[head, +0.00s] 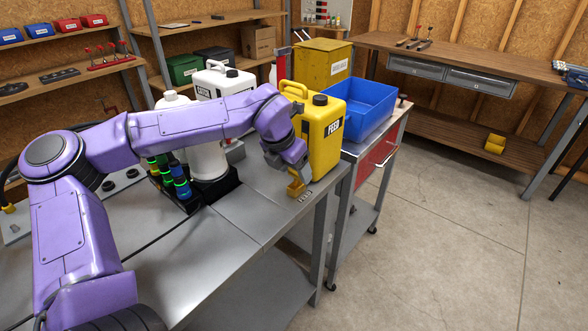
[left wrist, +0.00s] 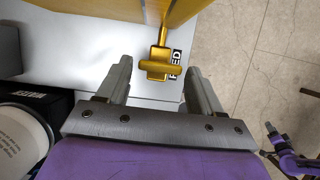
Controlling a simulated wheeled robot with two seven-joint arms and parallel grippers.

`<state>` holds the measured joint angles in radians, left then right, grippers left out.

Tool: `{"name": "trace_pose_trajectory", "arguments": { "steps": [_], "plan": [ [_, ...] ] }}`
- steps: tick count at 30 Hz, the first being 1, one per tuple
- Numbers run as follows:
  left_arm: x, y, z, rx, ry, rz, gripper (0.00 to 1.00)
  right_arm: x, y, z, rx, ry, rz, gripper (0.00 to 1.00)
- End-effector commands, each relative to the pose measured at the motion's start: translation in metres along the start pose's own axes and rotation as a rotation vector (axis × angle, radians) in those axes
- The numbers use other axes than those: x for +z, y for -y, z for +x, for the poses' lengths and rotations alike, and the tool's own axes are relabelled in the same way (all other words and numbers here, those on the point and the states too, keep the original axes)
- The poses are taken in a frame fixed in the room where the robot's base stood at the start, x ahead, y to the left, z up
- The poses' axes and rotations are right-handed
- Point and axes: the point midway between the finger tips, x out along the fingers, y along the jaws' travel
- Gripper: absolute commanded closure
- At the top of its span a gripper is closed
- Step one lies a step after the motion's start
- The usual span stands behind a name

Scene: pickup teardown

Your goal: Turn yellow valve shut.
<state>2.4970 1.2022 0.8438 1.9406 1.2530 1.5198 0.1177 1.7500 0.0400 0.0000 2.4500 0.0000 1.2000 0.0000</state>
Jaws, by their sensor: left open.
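The yellow valve (head: 296,188) sits low at the front of the yellow FEED jug (head: 320,128), by the metal bench's right edge. In the left wrist view the valve (left wrist: 160,62) shows as a T-shaped handle on a thin yellow stem, with the crossbar lying left to right. My left gripper (head: 291,163) is right above the valve. In the left wrist view my left gripper (left wrist: 161,76) is open, with one finger on each side of the handle and visible gaps between. A small purple part of my right arm (left wrist: 298,160) shows at lower right; its jaws are too small to read.
A white jug (head: 221,82) and a white bottle in a black holder (head: 212,187) stand left of the yellow jug. A blue bin (head: 358,103) and a yellow box (head: 318,64) stand on the cart behind.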

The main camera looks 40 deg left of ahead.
Motion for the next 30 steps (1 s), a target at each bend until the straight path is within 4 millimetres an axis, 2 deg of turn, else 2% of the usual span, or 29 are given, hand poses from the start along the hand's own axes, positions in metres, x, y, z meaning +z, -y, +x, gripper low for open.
{"name": "trace_pose_trajectory", "arguments": {
  "steps": [9,13,18,30],
  "plan": [
    [0.0,0.0,-0.07,0.0,0.006,-0.001,0.34,0.002,0.001,0.005,0.0,0.0,0.0,0.57],
    [0.0,0.0,-0.092,0.0,0.006,-0.001,0.34,0.003,0.001,0.007,0.0,0.0,0.0,0.57],
    [0.0,0.0,-0.101,-0.001,0.003,0.0,0.34,0.003,0.001,0.007,0.0,0.0,0.0,0.57],
    [0.0,0.0,-0.101,-0.001,0.003,0.0,0.34,0.003,0.001,0.006,0.0,0.0,0.0,0.57]
  ]
}}
